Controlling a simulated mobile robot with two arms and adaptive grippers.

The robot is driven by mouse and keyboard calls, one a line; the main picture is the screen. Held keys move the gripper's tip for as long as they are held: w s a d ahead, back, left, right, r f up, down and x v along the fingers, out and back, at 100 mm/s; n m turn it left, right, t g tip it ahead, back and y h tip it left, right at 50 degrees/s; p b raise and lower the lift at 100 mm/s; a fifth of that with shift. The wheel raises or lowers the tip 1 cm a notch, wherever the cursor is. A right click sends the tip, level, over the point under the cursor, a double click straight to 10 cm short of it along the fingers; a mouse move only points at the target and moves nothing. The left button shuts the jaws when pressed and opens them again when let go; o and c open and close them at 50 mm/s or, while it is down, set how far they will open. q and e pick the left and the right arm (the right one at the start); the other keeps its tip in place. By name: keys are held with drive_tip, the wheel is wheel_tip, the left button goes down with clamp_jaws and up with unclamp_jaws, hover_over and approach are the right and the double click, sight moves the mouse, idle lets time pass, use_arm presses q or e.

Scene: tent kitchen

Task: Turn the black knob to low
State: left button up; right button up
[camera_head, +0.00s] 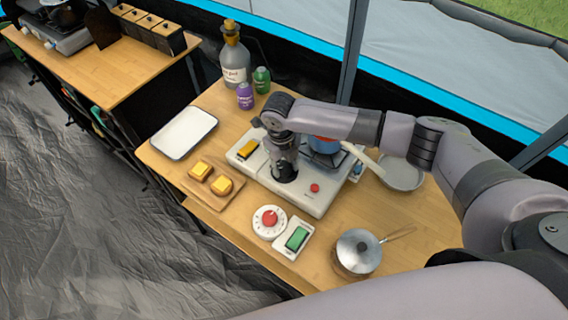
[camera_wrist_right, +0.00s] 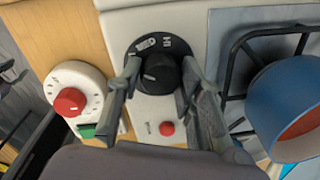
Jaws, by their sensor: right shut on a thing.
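The black knob (camera_wrist_right: 160,76) sits on a dark round dial plate with white markings, on the white stove panel. The fingers of my right gripper (camera_wrist_right: 158,88) stand on either side of the knob and are shut on it. In the head view, my right gripper (camera_head: 285,165) points down at the front of the white stove (camera_head: 300,197) and hides most of the knob. A thin light line shows on the knob's top; I cannot tell its exact setting. My left gripper is not in view.
A red button (camera_head: 315,188) is on the stove beside the knob. A blue pot (camera_wrist_right: 290,115) stands on the burner.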

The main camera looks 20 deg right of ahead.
sight(282, 167)
idle(0.4)
drive_tip(key=o, duration=1.2)
drive_tip(key=shift+c, duration=0.2)
wheel_tip(282, 167, up, 12)
drive_tip(key=shift+a, duration=0.3)
drive_tip(key=shift+s, duration=0.15)
